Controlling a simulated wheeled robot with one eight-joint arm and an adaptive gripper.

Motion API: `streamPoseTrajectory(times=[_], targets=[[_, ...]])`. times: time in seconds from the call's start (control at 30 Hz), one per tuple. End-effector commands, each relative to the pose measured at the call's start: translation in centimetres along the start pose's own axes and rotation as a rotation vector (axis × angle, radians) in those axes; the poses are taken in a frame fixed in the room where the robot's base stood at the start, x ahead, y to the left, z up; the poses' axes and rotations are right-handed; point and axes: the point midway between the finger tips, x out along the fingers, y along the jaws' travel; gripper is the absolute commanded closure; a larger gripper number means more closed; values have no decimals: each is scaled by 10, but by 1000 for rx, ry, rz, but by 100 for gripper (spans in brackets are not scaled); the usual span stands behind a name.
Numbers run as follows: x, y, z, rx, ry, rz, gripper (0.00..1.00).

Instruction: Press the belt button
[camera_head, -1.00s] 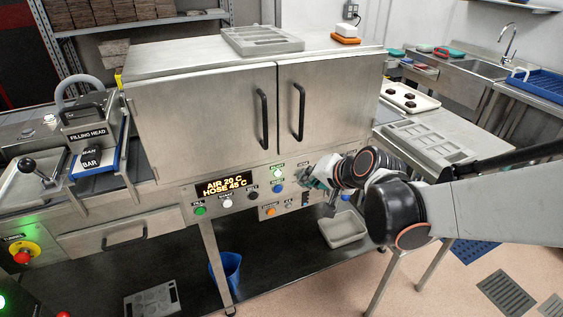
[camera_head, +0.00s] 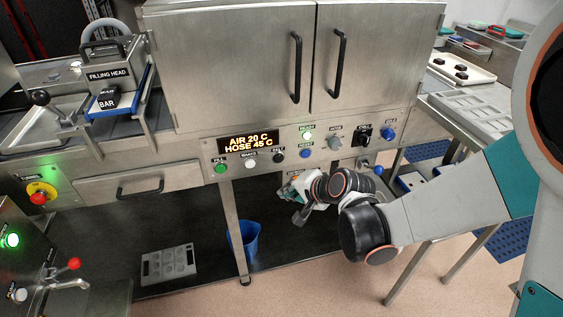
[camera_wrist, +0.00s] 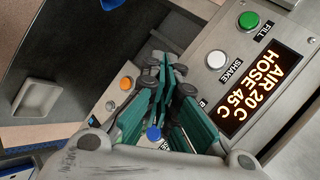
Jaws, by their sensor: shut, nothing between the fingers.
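The belt button (camera_head: 278,157) looks like the black round button on the steel control panel, between the white SHAKE button (camera_head: 251,164) and a blue button (camera_head: 306,153). Its label is too small to read surely in the head view. In the wrist view a label starting with B is partly covered by my fingers, and the black button is hidden. My gripper (camera_head: 292,199) is just below that part of the panel in the head view. In the wrist view its teal fingers (camera_wrist: 162,72) are together, with nothing held. I cannot tell whether they touch the panel.
The green FILL button (camera_head: 220,168), a lit display (camera_head: 248,141) and a grey knob (camera_head: 335,143) share the panel. An orange button (camera_wrist: 127,82) and a blue button (camera_wrist: 153,133) show close to my fingers. A blue bin (camera_head: 243,244) stands below.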

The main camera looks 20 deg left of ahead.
Motion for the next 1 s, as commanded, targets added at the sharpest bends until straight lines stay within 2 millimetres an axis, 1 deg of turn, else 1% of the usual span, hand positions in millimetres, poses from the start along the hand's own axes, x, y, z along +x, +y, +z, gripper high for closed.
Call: streamPoseTrajectory(times=[0.33, 0.47, 1.0], targets=[[0, -1, 0, 0, 0, 0, 100], [5, -4, -4, 0, 0, 0, 100], [50, -37, -37, 0, 0, 0, 100]])
